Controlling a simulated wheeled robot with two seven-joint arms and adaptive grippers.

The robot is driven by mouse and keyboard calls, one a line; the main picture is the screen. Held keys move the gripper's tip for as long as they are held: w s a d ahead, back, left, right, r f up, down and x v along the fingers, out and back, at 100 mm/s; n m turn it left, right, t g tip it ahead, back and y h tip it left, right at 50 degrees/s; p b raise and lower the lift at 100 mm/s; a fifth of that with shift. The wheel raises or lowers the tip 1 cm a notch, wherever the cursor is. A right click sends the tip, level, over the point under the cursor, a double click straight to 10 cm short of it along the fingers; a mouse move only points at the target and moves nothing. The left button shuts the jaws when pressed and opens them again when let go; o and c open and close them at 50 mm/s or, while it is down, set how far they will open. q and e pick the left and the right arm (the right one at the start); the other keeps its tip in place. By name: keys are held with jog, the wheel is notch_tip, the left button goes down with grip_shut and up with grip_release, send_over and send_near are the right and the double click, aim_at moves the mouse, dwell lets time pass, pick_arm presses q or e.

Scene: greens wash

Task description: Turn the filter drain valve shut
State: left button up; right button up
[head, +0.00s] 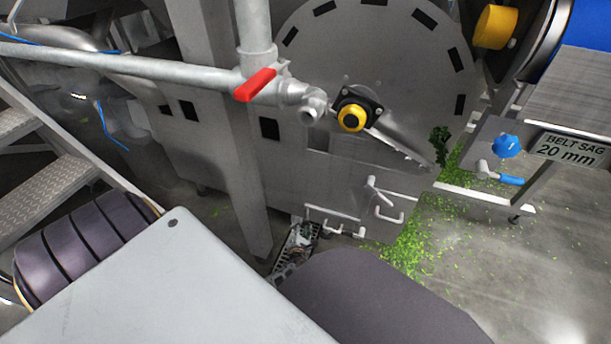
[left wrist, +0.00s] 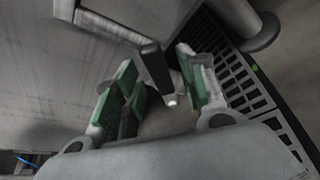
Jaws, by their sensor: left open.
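In the left wrist view, a black lever handle (left wrist: 154,66) with a pale metal end stands between the green-padded fingers of my left gripper (left wrist: 160,78). The fingers are open, one on each side, with a visible gap on the left; contact on the right is unclear. This handle looks like the drain valve's; its body is mostly hidden. In the head view my left gripper (head: 303,236) is small and low, beside the machine's lower edge and partly hidden by my arm. I cannot make out the handle there. My right gripper is not in view.
A red lever (head: 255,85) sits on the grey pipe above. A yellow-and-black knob (head: 352,117) is on the round machine face. A blue knob (head: 507,145) stands near the "BELT SAG 20 mm" sign (head: 571,149). A slotted floor grate (left wrist: 240,85) lies right. Green scraps (head: 415,235) litter the floor.

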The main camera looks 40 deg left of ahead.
pick_arm(q)
jog(key=shift+w+a+f, duration=0.1)
jog(key=shift+a, duration=0.05)
grip_shut()
dwell(0.4)
